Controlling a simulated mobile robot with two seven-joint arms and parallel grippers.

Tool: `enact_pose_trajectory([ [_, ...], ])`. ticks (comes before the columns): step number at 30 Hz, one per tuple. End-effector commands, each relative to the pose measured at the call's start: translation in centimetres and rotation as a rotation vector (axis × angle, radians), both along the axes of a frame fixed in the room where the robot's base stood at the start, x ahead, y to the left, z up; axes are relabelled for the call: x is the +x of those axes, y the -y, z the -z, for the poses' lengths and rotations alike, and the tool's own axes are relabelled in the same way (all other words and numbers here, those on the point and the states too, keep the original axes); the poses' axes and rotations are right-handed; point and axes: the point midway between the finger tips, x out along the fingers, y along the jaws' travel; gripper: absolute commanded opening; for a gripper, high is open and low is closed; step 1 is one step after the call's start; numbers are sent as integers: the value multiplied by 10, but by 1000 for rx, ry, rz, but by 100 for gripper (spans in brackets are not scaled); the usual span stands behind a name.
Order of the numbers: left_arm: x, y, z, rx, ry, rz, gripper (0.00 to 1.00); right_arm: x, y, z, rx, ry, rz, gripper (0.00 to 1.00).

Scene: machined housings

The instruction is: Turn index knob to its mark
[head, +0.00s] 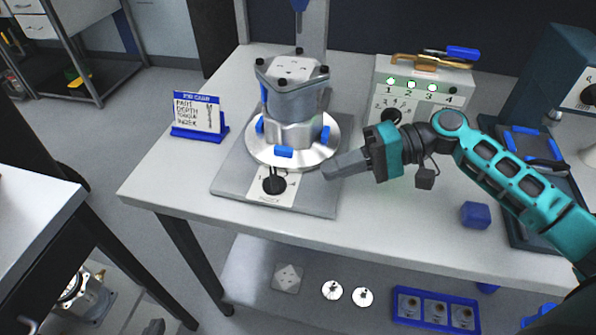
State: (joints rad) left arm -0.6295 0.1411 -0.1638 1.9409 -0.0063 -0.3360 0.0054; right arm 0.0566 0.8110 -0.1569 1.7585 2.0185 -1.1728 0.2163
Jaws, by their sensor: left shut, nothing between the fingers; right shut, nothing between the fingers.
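The index knob (274,184) is black and sits on a white plate marked INDEX at the front of the grey fixture base (318,203). Its pointer seems to point up, away from the front edge; the small marks are too fine to read surely. Behind it a machined housing (292,95) stands on a round silver plate (258,150) with blue clamps. My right gripper (326,172) comes in from the right, shut and empty, a short way right of the knob and apart from it. My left gripper is out of view.
A control box (432,88) with another black knob (391,117) and lit green lamps stands behind my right gripper. A sign (199,115) stands left. A blue block (475,214) lies right, near a dark tray. The table front left is clear. A lower shelf holds parts.

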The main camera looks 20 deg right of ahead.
Motion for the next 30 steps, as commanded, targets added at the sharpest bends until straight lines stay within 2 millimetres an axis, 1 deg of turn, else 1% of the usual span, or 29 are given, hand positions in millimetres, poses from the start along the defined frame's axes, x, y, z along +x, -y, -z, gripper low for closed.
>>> enact_pose_trajectory([
  [1, 0, 0, -1, 2, -1, 0, 0, 2, -12, 1, 3, 3, -3, 0],
  [3, 0, -1, -2, 2, -1, 0, 0, 5, -25, 6, 3, 1, -2, 0],
  [6, 0, -1, -4, 2, -1, -1, 0, 9, -42, 7, 1, 3, -2, 0],
  [9, 0, -1, -6, 3, 0, -1, 0, 11, -55, 8, 0, 3, -2, 0],
  [12, 0, -1, -7, 3, 0, -1, 0, 13, -64, 8, 1, 1, 1, 0],
  [16, 0, -2, -7, 3, 0, -1, 0, 14, -69, 9, 0, 1, 0, 0],
  [30, 4, -2, -10, 3, 9, 0, 0, 15, -72, 9, 0, 0, 0, 0],
])
